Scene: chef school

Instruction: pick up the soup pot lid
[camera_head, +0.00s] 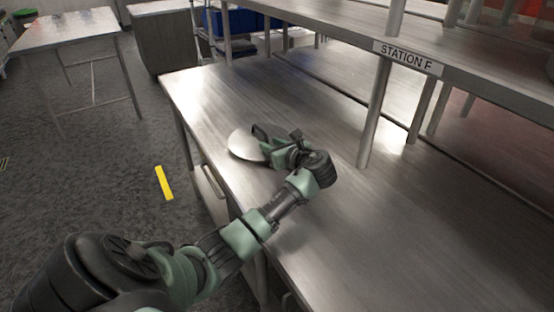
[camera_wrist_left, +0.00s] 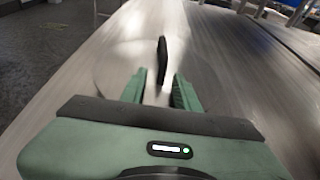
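The soup pot lid (camera_head: 240,144) is a round, shiny metal disc lying on the steel table, with a dark handle (camera_head: 259,132) standing up from it. My left gripper (camera_head: 272,141) is over the right part of the lid, beside the handle. In the left wrist view the two green fingers (camera_wrist_left: 159,88) are apart, and the dark upright handle (camera_wrist_left: 162,62) shows between and just beyond their tips. The lid's metal blends with the tabletop there. I cannot tell whether the fingers touch the handle. My right gripper is not in view.
The steel table (camera_head: 420,245) is clear around the lid. A raised shelf marked STATION F (camera_head: 408,59) stands on posts (camera_head: 374,115) along the right side. Another metal table (camera_head: 65,30) and a yellow floor strip (camera_head: 164,182) are to the left.

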